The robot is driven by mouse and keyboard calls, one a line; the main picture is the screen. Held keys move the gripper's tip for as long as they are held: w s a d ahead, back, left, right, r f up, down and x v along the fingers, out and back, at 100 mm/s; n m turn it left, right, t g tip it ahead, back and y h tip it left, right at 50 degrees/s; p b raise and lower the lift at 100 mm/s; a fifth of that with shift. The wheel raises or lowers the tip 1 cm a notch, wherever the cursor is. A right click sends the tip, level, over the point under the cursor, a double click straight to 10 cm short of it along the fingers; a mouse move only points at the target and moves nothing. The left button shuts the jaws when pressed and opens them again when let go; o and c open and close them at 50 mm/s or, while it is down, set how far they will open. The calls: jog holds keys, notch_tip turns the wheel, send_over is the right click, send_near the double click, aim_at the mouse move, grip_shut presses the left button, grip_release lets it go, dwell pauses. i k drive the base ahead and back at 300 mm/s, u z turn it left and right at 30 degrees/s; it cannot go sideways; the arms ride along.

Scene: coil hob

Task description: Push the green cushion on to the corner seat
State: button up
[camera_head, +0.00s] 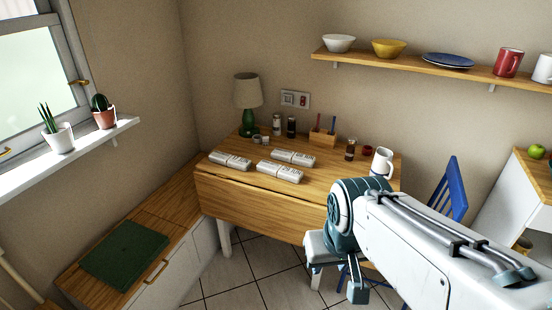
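The green cushion (126,251) lies flat on the near part of the low wooden bench at the lower left, beside a brass handle. The bench top (178,206) runs back to the wall corner, and its far end by the table is bare. I take that far end to be the corner seat. My white and teal arm comes in from the lower right. What looks like my gripper (357,289) hangs below the teal joint, well to the right of the cushion and apart from it. Its fingers are too small and dark to read.
A wooden table (226,192) stands between the bench and my arm, holding white packets, a lamp (248,100), jars and a white jug (381,162). A blue chair (448,189) is behind my arm. Tiled floor (268,256) is clear between bench and arm.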

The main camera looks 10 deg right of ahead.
aim_at(123, 256)
jog(key=u, duration=1.75)
jog(key=i, duration=0.55)
jog(key=u, duration=0.45)
jog(key=i, duration=1.35)
jog(key=z, duration=0.55)
